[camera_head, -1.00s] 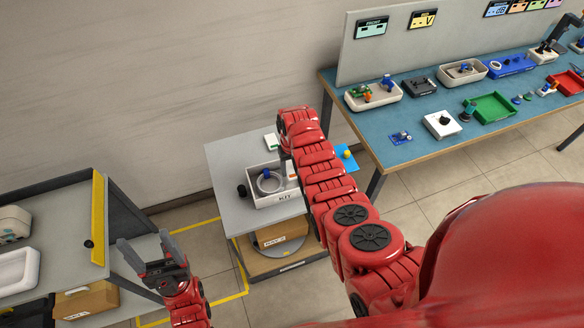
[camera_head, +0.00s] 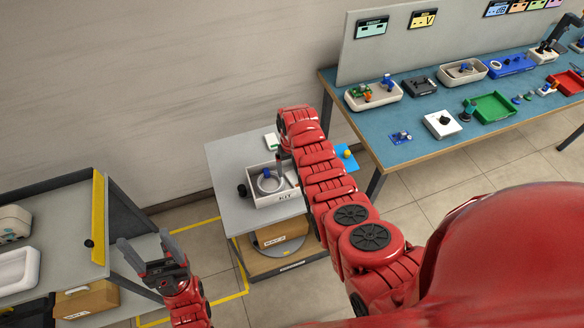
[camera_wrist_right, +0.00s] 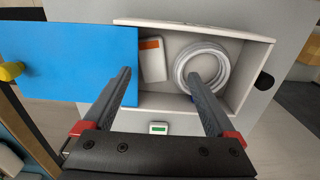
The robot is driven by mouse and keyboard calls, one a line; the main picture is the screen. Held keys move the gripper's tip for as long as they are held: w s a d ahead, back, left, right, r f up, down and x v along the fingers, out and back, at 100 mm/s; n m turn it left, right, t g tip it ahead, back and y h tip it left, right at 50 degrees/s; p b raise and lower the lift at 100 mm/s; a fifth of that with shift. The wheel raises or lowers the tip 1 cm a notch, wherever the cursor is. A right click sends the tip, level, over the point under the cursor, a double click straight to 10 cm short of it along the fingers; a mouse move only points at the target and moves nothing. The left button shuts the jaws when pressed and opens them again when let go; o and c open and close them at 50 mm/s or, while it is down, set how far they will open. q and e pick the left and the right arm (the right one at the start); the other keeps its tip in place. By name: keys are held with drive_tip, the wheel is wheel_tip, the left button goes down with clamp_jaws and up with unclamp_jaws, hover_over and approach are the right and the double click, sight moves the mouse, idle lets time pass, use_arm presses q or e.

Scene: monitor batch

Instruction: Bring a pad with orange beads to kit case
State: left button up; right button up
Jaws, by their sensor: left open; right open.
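The kit case (camera_head: 285,198) is an open white box marked KIT on a grey cart. In the right wrist view, the case (camera_wrist_right: 256,84) holds a white pad with an orange patch (camera_wrist_right: 153,62) and, to its right, a pale coiled cable (camera_wrist_right: 202,68). The patch is too small to make out beads. My right gripper (camera_wrist_right: 159,76) is open over the case, its fingers apart, with the pad showing between them. In the head view my right arm hides part of the case. My left gripper (camera_head: 145,246) is open and empty at the lower left.
A white item with a green window (camera_wrist_right: 159,128) lies by the case. The blue workbench (camera_head: 400,150) holds trays and parts. Another bench (camera_head: 70,240) stands left.

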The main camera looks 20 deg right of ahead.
wheel_tip(320, 180, up, 17)
drive_tip(key=p, duration=0.4)
drive_tip(key=shift+r, duration=0.15)
